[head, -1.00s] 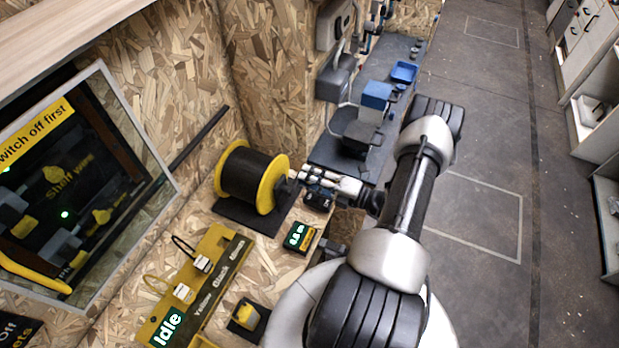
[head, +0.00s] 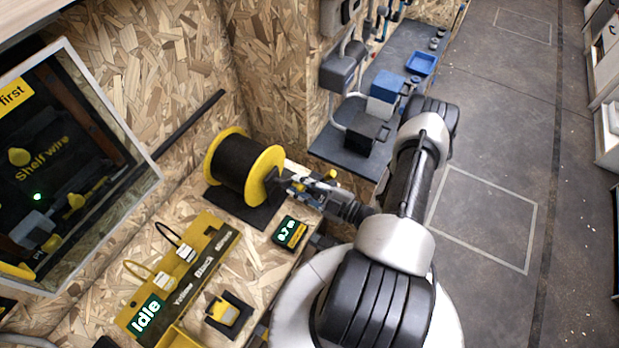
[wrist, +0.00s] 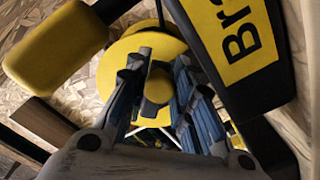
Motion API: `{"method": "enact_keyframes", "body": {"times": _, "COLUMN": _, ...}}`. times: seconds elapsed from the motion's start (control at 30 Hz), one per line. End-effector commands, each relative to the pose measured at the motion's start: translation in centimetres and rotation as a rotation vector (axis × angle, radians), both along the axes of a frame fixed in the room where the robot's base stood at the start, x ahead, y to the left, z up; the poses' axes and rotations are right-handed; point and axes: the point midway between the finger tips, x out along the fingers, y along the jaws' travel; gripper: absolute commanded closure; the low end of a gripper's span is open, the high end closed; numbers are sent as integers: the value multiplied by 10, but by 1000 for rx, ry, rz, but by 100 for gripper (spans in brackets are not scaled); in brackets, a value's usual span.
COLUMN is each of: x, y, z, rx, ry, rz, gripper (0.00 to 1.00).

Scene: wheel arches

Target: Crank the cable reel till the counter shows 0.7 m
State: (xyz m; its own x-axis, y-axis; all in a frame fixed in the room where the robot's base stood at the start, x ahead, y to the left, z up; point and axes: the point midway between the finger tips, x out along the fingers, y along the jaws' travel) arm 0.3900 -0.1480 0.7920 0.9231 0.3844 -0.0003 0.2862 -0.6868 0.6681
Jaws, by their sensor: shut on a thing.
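The cable reel (head: 240,165), with yellow flanges and dark cable, stands on a dark base plate on the bench. My gripper (head: 312,185) is at the reel's right side, shut on its crank handle. In the wrist view, a round yellow crank knob (wrist: 158,86) sits between my two fingers, in front of the yellow reel flange (wrist: 118,75). The fingers hide most of the crank arm.
A small yellow block (head: 226,312) on a dark pad is nearby. A grey shelf with blue boxes (head: 385,88) lies beyond.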

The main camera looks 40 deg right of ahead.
Motion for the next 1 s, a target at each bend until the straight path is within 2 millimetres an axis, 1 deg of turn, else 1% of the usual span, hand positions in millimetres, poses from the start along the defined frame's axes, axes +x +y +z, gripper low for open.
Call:
{"method": "enact_keyframes", "body": {"times": 0.2, "x": -2, "y": 13, "z": -6, "rx": 115, "ry": 49, "rz": -3, "gripper": 100}}
{"method": "enact_keyframes", "body": {"times": 0.4, "x": -3, "y": 18, "z": -8, "rx": 173, "ry": 74, "rz": -3, "gripper": 100}}
{"method": "enact_keyframes", "body": {"times": 0.97, "x": -4, "y": 20, "z": -9, "rx": 197, "ry": 84, "rz": -3, "gripper": 100}}
{"method": "enact_keyframes", "body": {"times": 1.0, "x": -4, "y": 20, "z": -9, "rx": 197, "ry": 84, "rz": -3, "gripper": 75}}
